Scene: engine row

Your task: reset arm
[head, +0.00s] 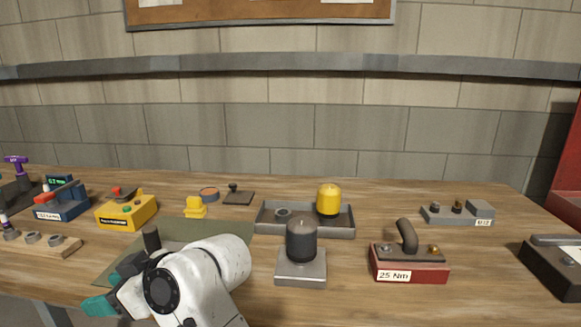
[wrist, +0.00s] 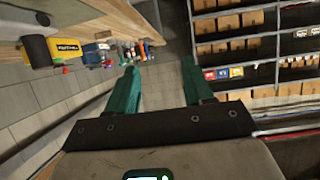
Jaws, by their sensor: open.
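My white arm reaches up from the bottom of the head view, and my gripper (head: 92,306) with teal fingers points left at the front edge of the workbench (head: 258,307). In the wrist view my gripper (wrist: 158,80) shows two teal fingers spread apart with nothing between them. The gripper is open and empty. Part of the green mat (head: 218,230) on the bench is hidden behind my arm.
Right of my arm stand a dark cylinder on a grey base (head: 300,265), a grey tray (head: 345,232) with a yellow cylinder, and a red 25 Nm block (head: 410,268). A yellow box (head: 127,212) stands left. Shelves with bins (wrist: 225,45) show in the wrist view.

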